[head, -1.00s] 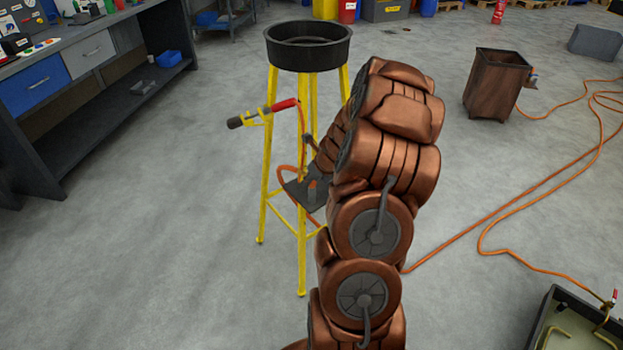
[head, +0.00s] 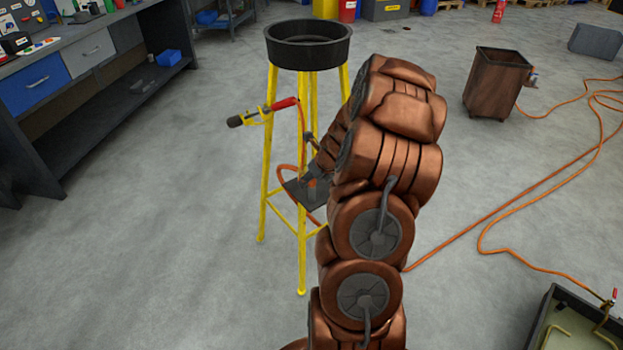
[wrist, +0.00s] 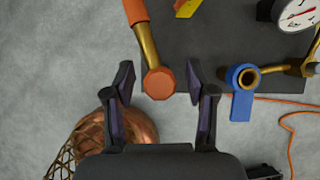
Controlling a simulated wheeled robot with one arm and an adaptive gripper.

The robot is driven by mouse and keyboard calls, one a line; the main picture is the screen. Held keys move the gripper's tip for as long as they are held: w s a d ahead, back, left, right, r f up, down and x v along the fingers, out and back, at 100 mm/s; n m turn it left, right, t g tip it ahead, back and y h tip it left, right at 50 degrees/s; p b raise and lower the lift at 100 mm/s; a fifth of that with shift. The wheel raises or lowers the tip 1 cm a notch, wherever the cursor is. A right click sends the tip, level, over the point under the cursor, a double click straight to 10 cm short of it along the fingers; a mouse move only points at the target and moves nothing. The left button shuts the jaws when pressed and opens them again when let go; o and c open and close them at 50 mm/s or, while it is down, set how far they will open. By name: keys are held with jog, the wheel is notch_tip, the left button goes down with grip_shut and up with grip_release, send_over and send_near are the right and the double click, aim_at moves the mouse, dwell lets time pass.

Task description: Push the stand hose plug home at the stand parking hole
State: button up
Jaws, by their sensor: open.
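In the wrist view, an orange eight-sided plug (wrist: 159,83) ends a brass tube that leads up to an orange hose end (wrist: 135,10). I take this to be the stand hose plug. My gripper (wrist: 163,78) is open, with one finger on each side of the plug and a gap to each. A dark plate (wrist: 215,50) lies below it. I cannot make out the parking hole. In the head view, the yellow stand (head: 302,260) carries the orange hose, and its dark plate (head: 294,196) is partly hidden by my arm.
A blue-handled brass fitting (wrist: 242,100) with an open mouth is close right of my right finger. A gauge (wrist: 298,14) is at the upper right. A black pan (head: 308,55) tops the stand, and a red-and-black nozzle (head: 283,104) sits at its side. Floor to the left is clear.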

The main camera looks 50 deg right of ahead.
jog(key=v, duration=1.1)
jog(key=shift+r, duration=0.2)
jog(key=shift+s+a, duration=0.1)
jog(key=s+a+r+n+g+y+p, duration=0.1)
jog(key=a+r+n, duration=0.2)
jog(key=a+n, duration=0.45)
jog(key=s+a+r+n+g+y+p, duration=0.1)
jog(key=s+a+r+n, duration=0.3)
jog(key=a, duration=0.7)
jog(key=w+a+r+n+g+y+p, duration=0.1)
jog(key=a+r+n+p, duration=0.1)
jog(key=a+n, duration=0.6)
jog(key=s+a+r+n+g+p, duration=0.1)
jog(key=s+a+n, duration=0.2)
jog(key=s+n, duration=0.3)
jog(key=s+a+r+n+g+h+p, duration=0.1)
jog(key=s+a+r+n+g, duration=0.1)
jog(key=s+n, duration=0.3)
jog(key=s+a+r+n+g+h+p, duration=0.1)
jog(key=s+a+r+n, duration=0.1)
jog(key=s+a+n, duration=0.3)
jog(key=s+n, duration=0.1)
jog(key=s, duration=0.3)
jog(key=shift+s+r+n+g, duration=0.15)
jog(key=shift+r+n+g, duration=0.05)
jog(key=shift+n+g, duration=0.2)
